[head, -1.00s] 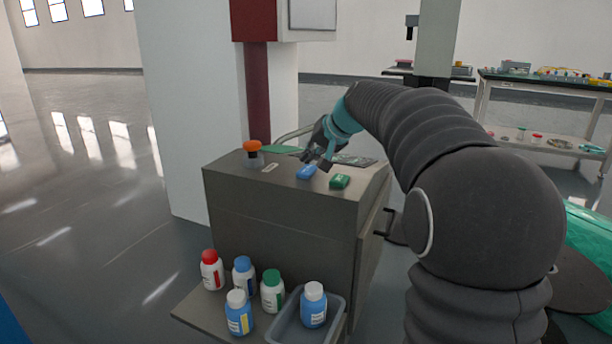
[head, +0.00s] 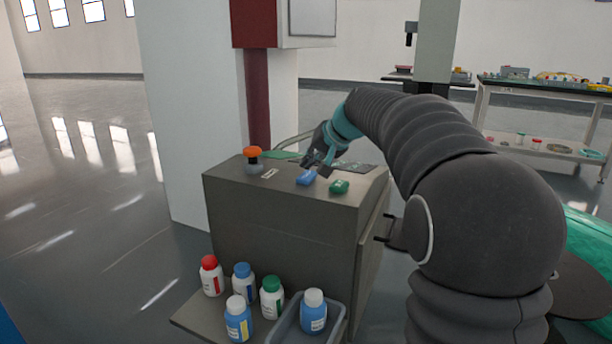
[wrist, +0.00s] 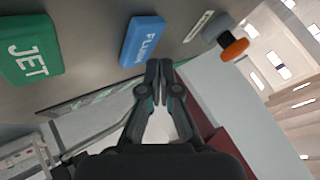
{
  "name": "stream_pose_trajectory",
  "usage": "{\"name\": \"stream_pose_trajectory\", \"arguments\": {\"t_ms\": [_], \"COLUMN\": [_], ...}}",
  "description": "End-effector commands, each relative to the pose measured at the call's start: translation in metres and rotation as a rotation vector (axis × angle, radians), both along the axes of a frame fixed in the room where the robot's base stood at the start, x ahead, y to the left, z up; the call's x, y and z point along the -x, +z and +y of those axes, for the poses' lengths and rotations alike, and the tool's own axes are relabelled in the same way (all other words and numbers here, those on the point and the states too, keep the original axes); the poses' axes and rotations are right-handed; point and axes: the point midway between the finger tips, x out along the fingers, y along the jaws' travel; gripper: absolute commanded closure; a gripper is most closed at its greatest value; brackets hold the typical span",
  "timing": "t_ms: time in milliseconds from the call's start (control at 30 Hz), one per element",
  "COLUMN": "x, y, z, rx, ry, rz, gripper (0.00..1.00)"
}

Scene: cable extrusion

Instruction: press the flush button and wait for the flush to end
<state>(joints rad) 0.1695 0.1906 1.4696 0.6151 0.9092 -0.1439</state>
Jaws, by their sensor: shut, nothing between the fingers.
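The blue flush button (head: 306,177) sits on the sloped top of a grey cabinet (head: 280,215). In the wrist view its blue face (wrist: 142,40) carries white lettering. My gripper (head: 319,169) is shut and empty, just behind and above the button in the head view. In the wrist view the closed fingertips (wrist: 158,66) appear just below the button's lower right edge. I cannot tell whether they touch it. The green JET button (head: 339,187) is to the right of the blue one. It is at the upper left in the wrist view (wrist: 30,50).
An orange-topped knob (head: 253,157) stands on the cabinet's left part. Several bottles (head: 240,318) and a grey tray (head: 290,327) are on a low shelf in front. A dark red post (head: 258,95) and white wall (head: 190,110) rise behind. Open floor lies left.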

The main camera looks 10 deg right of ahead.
Motion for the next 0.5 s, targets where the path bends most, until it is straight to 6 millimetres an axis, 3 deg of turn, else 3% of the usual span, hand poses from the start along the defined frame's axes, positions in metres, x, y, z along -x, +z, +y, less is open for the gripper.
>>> {"name": "stream_pose_trajectory", "arguments": {"t_ms": [500], "x": [0.0008], "y": [-0.0071], "z": [0.0], "rx": [0.0], "ry": [0.0], "rz": [0.0], "gripper": [1.0]}}
